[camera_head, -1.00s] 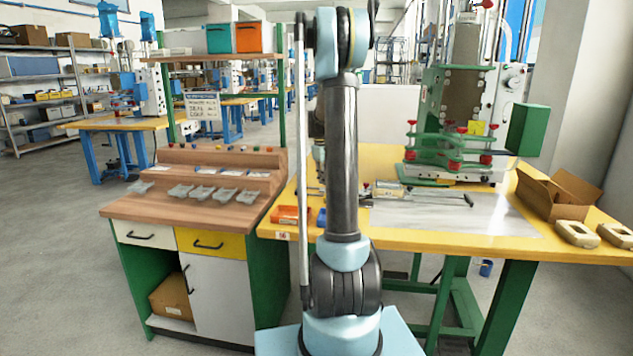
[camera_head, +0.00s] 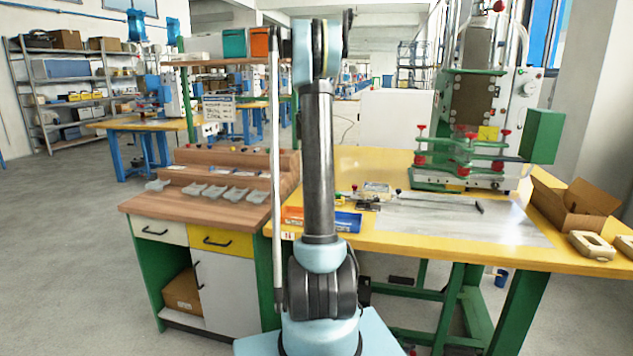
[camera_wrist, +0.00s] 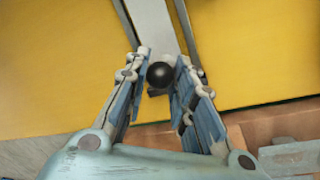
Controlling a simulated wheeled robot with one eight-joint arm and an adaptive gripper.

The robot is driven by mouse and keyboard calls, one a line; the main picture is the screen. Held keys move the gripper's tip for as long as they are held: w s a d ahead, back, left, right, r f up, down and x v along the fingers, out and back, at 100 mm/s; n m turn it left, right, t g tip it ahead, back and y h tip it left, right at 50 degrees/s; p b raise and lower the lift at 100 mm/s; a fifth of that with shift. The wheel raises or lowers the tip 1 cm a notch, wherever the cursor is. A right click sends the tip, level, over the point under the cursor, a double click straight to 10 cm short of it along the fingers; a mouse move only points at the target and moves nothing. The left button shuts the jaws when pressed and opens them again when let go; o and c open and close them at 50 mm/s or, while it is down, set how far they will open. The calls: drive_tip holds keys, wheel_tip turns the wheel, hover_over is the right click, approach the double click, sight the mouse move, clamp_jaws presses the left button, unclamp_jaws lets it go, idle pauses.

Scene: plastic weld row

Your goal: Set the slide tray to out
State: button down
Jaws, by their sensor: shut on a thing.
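In the wrist view, a pale grey strip, apparently part of the slide tray (camera_wrist: 153,25), runs between darker rails over the yellow tabletop. A round black knob (camera_wrist: 160,74) is at its near end. My gripper (camera_wrist: 158,85) has its two blue-grey fingers on either side of this knob and is shut on it. In the head view my arm stands in front of the bench, and the gripper cannot be made out. How far the tray is out cannot be told.
The green press (camera_head: 460,165) stands at the back of the yellow table (camera_head: 400,243). An open carton (camera_head: 572,213) is at the right. A blue bin (camera_head: 346,222) and an orange bin (camera_head: 292,213) lie near the front-left edge. A wooden bench (camera_head: 160,205) with grey parts adjoins on the left.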

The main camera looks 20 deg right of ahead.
drive_tip(key=c, duration=1.3)
unclamp_jaws()
drive_tip(key=shift+w+a, duration=0.1)
drive_tip(key=shift+a, duration=0.25)
drive_tip(key=shift+d, duration=0.1)
drive_tip(key=r, duration=0.4)
drive_tip(key=a+r, duration=0.1)
drive_tip(key=r, duration=0.2)
drive_tip(key=s+a+r, duration=0.1)
drive_tip(key=r, duration=0.3)
drive_tip(key=shift+r, duration=0.35)
